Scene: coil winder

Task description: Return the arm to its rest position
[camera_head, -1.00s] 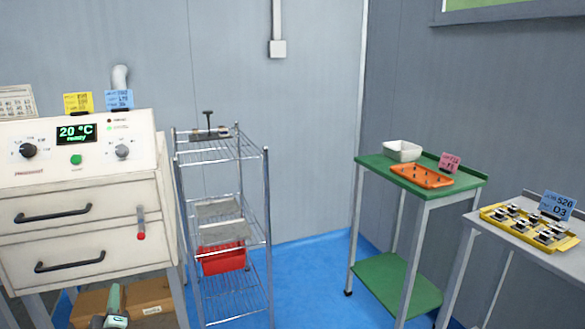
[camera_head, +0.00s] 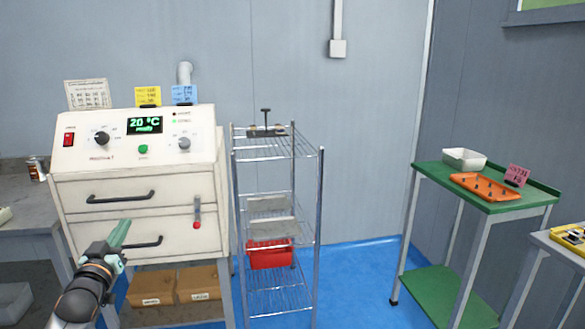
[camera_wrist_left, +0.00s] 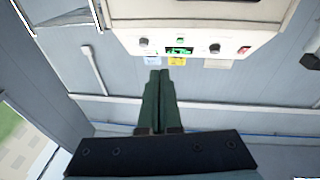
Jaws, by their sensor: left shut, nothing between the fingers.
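My left gripper (camera_head: 121,233) comes in from the lower left in the head view, its green fingers pointing up in front of the lower drawer of the white oven cabinet (camera_head: 75,222). In the left wrist view the two green fingers (camera_wrist_left: 158,75) lie together, shut with nothing between them. That view is upside down, with the oven's control panel (camera_wrist_left: 225,42) at the top. I cannot tell whether the gripper touches the oven, but it appears apart from it. My right gripper is not in view.
A wire shelf rack (camera_head: 275,152) with a red bin (camera_head: 270,256) stands right of the oven. A green table (camera_head: 520,205) holds an orange tray (camera_head: 484,187) and a white bin (camera_head: 464,159). Cardboard boxes (camera_head: 152,288) sit below the oven. Blue floor (camera_head: 355,270) is clear between rack and table.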

